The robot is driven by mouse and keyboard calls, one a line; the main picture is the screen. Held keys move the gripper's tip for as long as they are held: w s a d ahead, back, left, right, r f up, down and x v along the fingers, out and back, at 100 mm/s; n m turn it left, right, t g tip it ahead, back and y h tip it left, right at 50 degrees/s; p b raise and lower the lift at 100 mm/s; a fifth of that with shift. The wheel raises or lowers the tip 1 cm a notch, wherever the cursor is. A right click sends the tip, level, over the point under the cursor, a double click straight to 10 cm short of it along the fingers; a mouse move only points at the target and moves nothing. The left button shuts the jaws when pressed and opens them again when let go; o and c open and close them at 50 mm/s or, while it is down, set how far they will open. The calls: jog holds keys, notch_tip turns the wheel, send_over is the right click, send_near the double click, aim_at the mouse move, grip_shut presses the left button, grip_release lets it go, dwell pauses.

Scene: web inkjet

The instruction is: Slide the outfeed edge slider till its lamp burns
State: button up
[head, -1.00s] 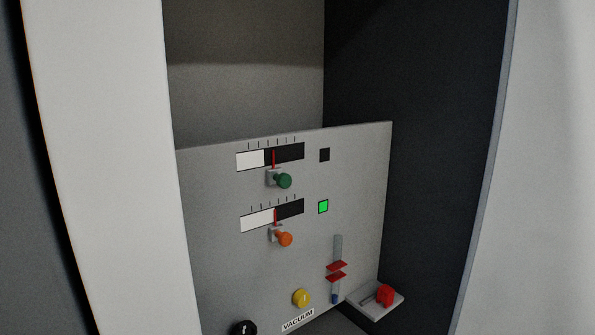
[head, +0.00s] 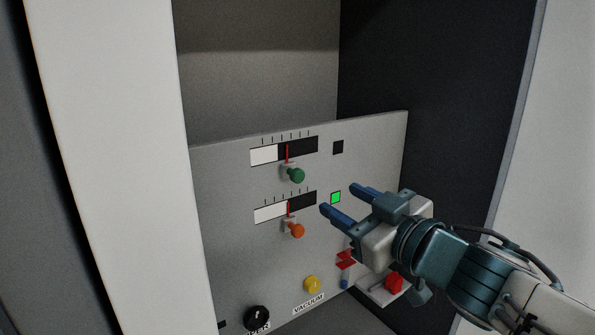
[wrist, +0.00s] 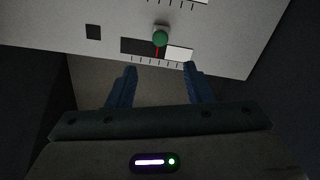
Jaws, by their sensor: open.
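On the grey panel (head: 230,215) are two sliders, one above the other. The upper has a green knob (head: 297,176) and a dark square lamp (head: 338,147). The lower has an orange knob (head: 298,231) and a lit green lamp (head: 335,197). No label shows which is the outfeed edge slider. Each has a white-and-black scale with a red mark. My gripper (head: 340,198) is open and empty, right of the knobs. In the wrist view, the green knob (wrist: 160,39) and the dark lamp (wrist: 93,32) lie beyond the open fingers, apart from them.
Lower down are a yellow knob (head: 312,284), a black knob (head: 257,318) and a VACUUM label (head: 309,304). Red pieces (head: 346,259) and a red part on a small ledge (head: 394,283) are partly behind my gripper.

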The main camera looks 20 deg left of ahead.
aim_at(300, 176)
jog(key=x, duration=1.3)
jog(key=shift+w+a, duration=0.2)
jog(key=shift+a, duration=0.1)
jog(key=shift+c, duration=0.3)
grip_shut()
